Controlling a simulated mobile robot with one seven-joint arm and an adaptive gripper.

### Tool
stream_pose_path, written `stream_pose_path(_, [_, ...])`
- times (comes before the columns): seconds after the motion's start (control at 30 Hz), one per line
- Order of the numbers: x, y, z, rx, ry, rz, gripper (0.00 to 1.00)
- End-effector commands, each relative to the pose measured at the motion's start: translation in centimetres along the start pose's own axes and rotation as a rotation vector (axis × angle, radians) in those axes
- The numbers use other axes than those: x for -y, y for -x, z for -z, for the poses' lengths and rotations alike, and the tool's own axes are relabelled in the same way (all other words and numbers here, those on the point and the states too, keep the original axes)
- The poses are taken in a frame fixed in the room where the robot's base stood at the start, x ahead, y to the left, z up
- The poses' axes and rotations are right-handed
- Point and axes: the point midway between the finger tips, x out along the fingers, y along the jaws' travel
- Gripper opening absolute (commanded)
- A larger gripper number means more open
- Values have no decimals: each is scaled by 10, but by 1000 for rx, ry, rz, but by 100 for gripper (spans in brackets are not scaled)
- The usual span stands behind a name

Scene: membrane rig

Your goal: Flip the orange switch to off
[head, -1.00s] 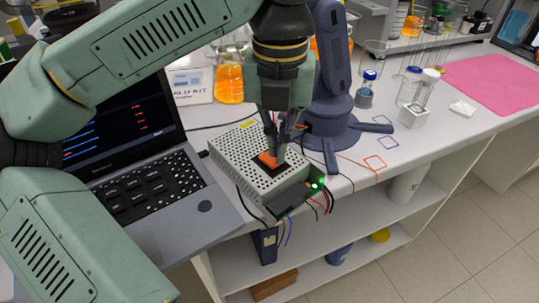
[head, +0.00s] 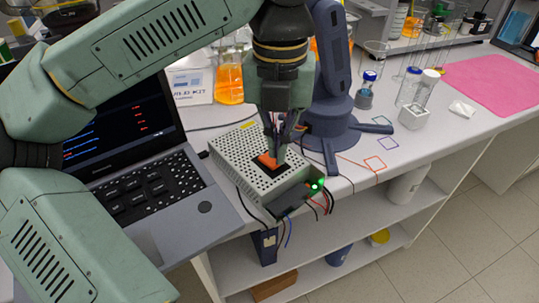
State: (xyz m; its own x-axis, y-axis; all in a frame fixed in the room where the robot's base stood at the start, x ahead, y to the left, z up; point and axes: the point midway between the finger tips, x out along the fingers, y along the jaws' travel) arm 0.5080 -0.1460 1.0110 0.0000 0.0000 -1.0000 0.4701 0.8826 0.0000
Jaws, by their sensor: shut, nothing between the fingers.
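The orange switch (head: 267,161) sits in a dark mount on top of a perforated grey box (head: 232,150) on the bench. My gripper (head: 279,156) points down at the switch, its fingers closed with nothing between them. The fingertips are at the right side of the orange rocker and look very close to it or touching; I cannot tell which. The fingers hide part of the switch's far side. A green light (head: 317,186) glows on the box's right end, beside red and black wires.
An open laptop (head: 150,190) is left of the box. A dark blue stand (head: 335,120) rises close behind my gripper, with an orange-filled flask (head: 229,82) to its left. Glass vials and a pink mat (head: 490,82) lie further right. The bench's front edge is near the box.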

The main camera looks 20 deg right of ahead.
Motion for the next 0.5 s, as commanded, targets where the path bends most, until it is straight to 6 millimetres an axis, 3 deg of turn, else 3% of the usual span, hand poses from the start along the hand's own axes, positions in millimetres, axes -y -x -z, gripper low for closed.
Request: stream_pose_path(0.5, [0, -8, 0, 0, 0, 0, 0])
